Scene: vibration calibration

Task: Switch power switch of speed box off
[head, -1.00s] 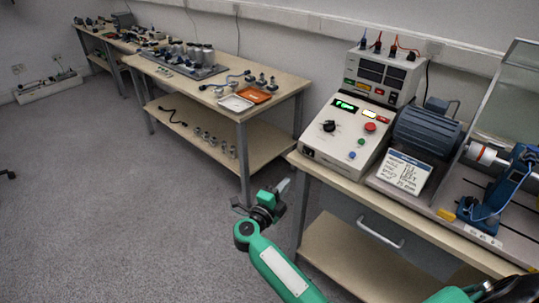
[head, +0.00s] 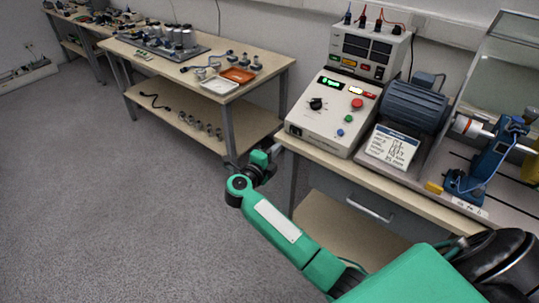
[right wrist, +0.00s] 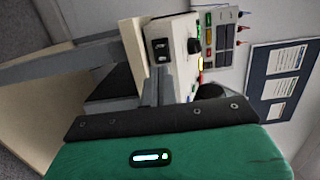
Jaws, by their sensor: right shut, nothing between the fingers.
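The speed box (head: 333,112) is a pale box with a black knob, a red button, a lit green display and small blue and green buttons. It stands on the left end of the right-hand bench. My right gripper (head: 277,152) is shut and empty, just left of and below the box, apart from the switch in the head view. My left gripper is out of view.
A meter unit (head: 368,50) with coloured leads stands behind the box. The bench edge (head: 345,166) and drawer handle (head: 369,208) are near my arm. Another bench (head: 268,88) stands left; floor between is clear.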

